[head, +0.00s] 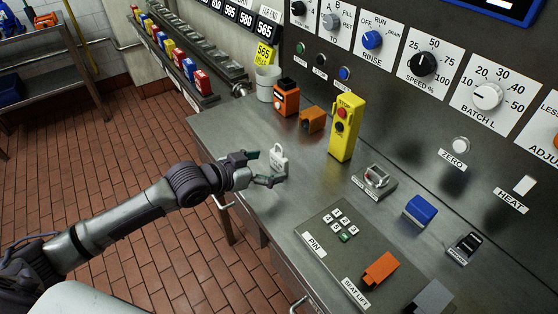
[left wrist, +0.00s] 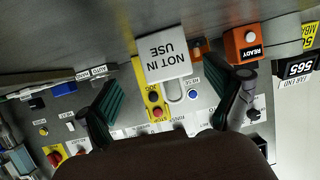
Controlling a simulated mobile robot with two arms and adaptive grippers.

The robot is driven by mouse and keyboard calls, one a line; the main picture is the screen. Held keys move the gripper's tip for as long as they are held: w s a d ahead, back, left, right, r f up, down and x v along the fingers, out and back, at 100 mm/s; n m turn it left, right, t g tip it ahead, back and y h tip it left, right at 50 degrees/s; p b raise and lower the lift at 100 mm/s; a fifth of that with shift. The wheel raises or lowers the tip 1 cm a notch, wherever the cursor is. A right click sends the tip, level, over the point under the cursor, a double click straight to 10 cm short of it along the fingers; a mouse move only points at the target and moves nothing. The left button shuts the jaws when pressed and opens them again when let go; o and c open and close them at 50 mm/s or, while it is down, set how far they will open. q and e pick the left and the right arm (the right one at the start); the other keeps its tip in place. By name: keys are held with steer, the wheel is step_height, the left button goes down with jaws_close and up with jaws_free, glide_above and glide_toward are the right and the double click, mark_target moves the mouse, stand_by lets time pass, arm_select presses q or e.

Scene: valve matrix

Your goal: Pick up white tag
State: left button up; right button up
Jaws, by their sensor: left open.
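The white tag (head: 279,163) stands upright near the front edge of the steel counter, with a loop at its top. In the left wrist view the tag (left wrist: 165,60) reads "NOT IN USE" upside down, with its pale loop below the plate. My left gripper (head: 262,169) is open at the tag, one finger on each side of it in the head view. In the left wrist view the tag lies ahead of and between the two dark green finger pads (left wrist: 167,103). Whether a pad touches it, I cannot tell. My right gripper is not in view.
Behind the tag on the counter (head: 225,122) stand an orange block (head: 286,98), a white cup (head: 267,84) and a yellow button box (head: 346,127). A keypad panel (head: 345,240) lies to the right. Counter around the tag is clear.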

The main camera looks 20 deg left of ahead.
mark_target(276, 160)
arm_select(q)
steer(key=w, duration=0.1)
steer(key=w+d, duration=0.1)
steer(key=w+f, duration=0.1)
steer(key=shift+w+d+p, duration=0.25)
steer(key=shift+w+p, duration=0.05)
steer(key=shift+p, duration=0.05)
steer(key=shift+w+d+f, duration=0.2)
steer(key=shift+w+d, duration=0.05)
steer(key=shift+w, duration=0.1)
steer(key=c, duration=1)
